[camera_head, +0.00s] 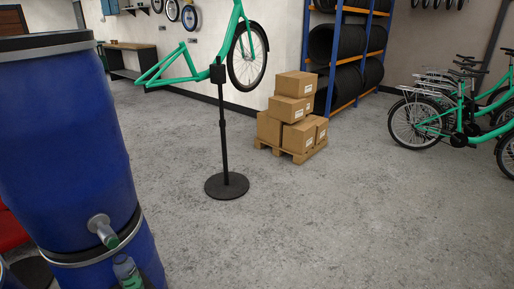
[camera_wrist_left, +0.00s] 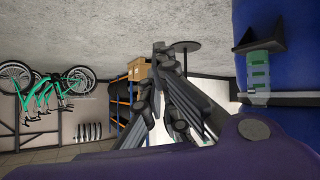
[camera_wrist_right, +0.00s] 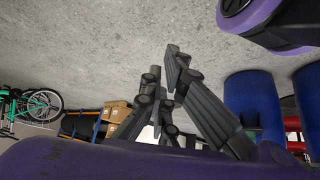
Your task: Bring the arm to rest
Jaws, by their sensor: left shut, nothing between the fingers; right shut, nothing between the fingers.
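My left gripper (camera_wrist_left: 162,50) shows in the left wrist view with its dark fingers together and nothing between them. A blue drum and a green bottle (camera_wrist_left: 258,72) by it are at the right of that view, apart from the fingers. My right gripper (camera_wrist_right: 168,58) shows in the right wrist view, also shut and empty, above bare grey floor. Neither gripper shows in the head view.
A large blue drum (camera_head: 70,130) with a tap (camera_head: 103,231) stands close at the left. A green bike frame on a stand (camera_head: 223,140), boxes on a pallet (camera_head: 298,151), a tyre rack (camera_head: 333,60) and parked bikes (camera_head: 455,115) stand beyond. The middle floor is clear.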

